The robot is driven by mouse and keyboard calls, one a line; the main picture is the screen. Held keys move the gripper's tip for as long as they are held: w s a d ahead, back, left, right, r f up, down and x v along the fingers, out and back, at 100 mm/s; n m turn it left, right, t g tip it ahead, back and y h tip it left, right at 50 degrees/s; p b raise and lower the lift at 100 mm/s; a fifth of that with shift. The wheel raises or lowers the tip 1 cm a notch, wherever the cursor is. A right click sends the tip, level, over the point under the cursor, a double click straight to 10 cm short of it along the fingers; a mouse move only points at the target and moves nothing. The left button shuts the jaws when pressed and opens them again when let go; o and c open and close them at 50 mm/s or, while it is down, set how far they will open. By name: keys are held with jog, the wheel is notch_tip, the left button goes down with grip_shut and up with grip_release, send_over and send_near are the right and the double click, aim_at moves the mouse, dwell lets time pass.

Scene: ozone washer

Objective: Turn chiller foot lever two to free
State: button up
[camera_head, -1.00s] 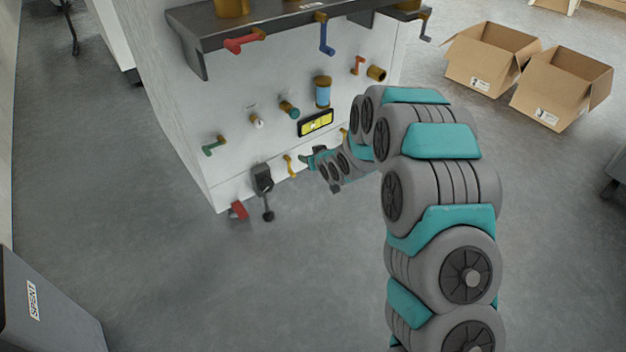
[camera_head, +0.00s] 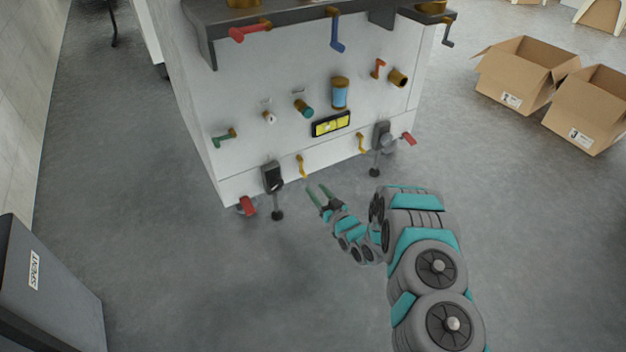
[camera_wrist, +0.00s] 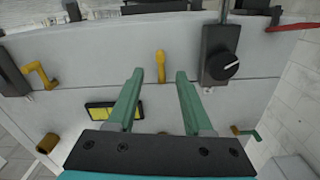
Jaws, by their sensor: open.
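The white machine (camera_head: 250,90) carries two yellow levers low on its front, a left one (camera_head: 301,166) and a right one (camera_head: 362,143). Red levers stick out near the floor at the left (camera_head: 247,205) and right (camera_head: 409,139). No readable label shows which is foot lever two. My gripper (camera_head: 318,190) is open and empty, in front of and below the left yellow lever, apart from it. In the wrist view, the picture appears upside down; the left yellow lever (camera_wrist: 160,66) shows between and beyond my open fingertips (camera_wrist: 160,74), hanging straight.
A shelf (camera_head: 290,22) overhangs above. Cardboard boxes (camera_head: 525,75) stand right. The floor in front is clear.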

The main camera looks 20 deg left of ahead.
aim_at(305, 177)
jog(key=shift+b+x, duration=0.35)
jog(key=shift+x, duration=3.35)
grip_shut()
